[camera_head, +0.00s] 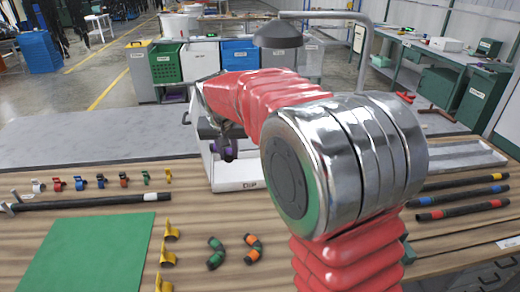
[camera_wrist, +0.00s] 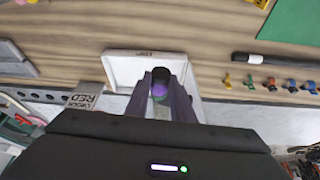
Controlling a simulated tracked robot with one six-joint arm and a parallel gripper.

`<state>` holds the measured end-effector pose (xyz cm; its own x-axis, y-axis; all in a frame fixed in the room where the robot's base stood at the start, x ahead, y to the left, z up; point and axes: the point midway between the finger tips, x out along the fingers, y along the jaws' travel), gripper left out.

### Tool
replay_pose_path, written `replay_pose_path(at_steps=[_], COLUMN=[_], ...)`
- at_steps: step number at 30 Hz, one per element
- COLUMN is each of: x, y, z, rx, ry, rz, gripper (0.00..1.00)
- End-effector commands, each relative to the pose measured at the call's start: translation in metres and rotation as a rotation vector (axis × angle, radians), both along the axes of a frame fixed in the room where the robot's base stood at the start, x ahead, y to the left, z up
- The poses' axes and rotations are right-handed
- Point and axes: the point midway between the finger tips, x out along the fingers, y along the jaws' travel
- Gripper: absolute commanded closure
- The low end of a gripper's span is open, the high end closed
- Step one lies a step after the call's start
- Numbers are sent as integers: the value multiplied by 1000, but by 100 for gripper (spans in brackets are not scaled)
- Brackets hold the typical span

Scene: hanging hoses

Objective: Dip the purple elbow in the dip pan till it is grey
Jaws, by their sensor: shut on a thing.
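The purple elbow (camera_wrist: 160,89) is short and dark with a purple band, and shows between my gripper's fingers in the wrist view. My gripper (camera_wrist: 161,78) is shut on it, a finger on each side. In the head view my gripper (camera_head: 228,146) hangs at the white dip pan (camera_head: 238,185), whose front carries a "DIP" label. The pan also shows behind the elbow in the wrist view (camera_wrist: 118,68). The elbow appears over the pan's inside; I cannot tell whether it touches the liquid. My arm hides the pan's right part in the head view.
A green mat (camera_head: 88,252) lies front left. Two elbows, one green-banded (camera_head: 216,252) and one orange-banded (camera_head: 253,248), lie near the front. Several coloured clips stand in a row at left beside a black hose (camera_head: 85,202). Banded hoses (camera_head: 462,210) lie at right.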

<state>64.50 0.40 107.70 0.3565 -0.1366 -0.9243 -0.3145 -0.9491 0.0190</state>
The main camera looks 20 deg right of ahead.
Motion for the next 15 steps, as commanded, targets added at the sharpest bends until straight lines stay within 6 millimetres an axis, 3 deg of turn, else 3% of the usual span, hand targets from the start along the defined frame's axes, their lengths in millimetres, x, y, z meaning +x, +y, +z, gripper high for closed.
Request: replay_pose_path(at_steps=[9,15], x=[2,23], y=[5,-10], z=[-1,-12], rx=[1,3], ry=[0,5], rz=[11,12], gripper=[100,100])
